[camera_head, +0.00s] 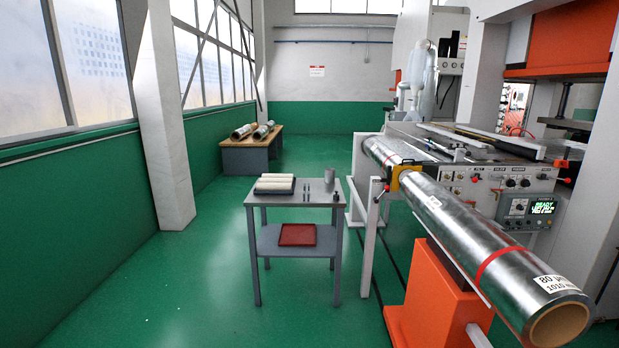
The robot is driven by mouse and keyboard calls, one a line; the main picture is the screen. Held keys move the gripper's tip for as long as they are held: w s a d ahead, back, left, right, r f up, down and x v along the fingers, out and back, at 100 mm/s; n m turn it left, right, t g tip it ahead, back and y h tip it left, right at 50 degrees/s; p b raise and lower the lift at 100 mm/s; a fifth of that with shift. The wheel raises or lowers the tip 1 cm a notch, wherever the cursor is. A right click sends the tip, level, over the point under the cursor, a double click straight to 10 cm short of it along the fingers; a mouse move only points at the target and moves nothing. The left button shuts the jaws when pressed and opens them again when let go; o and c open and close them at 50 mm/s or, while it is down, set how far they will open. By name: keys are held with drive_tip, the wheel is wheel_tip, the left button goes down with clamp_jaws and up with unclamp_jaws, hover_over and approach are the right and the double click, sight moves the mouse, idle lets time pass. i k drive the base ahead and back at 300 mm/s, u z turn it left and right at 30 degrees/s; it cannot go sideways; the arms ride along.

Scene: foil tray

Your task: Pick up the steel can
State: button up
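The steel can (330,180) is a small grey metallic cylinder. It stands upright near the right back part of the top of a grey two-level table (262,199) in the middle of the head view. Nothing hides it, and nothing touches its sides. My gripper does not show in the head view.
A dark tray with pale rolls (275,184) and small dark tools (306,190) share the tabletop. A red tray (297,235) lies on the lower shelf. A long foil roll (465,228) on an orange stand (433,300) blocks the right. Green floor (190,290) is clear at front left.

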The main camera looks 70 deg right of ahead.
sight(330, 173)
drive_tip(key=i, duration=0.2)
drive_tip(key=z, duration=2.85)
drive_tip(key=i, duration=3.4)
drive_tip(key=u, duration=1.25)
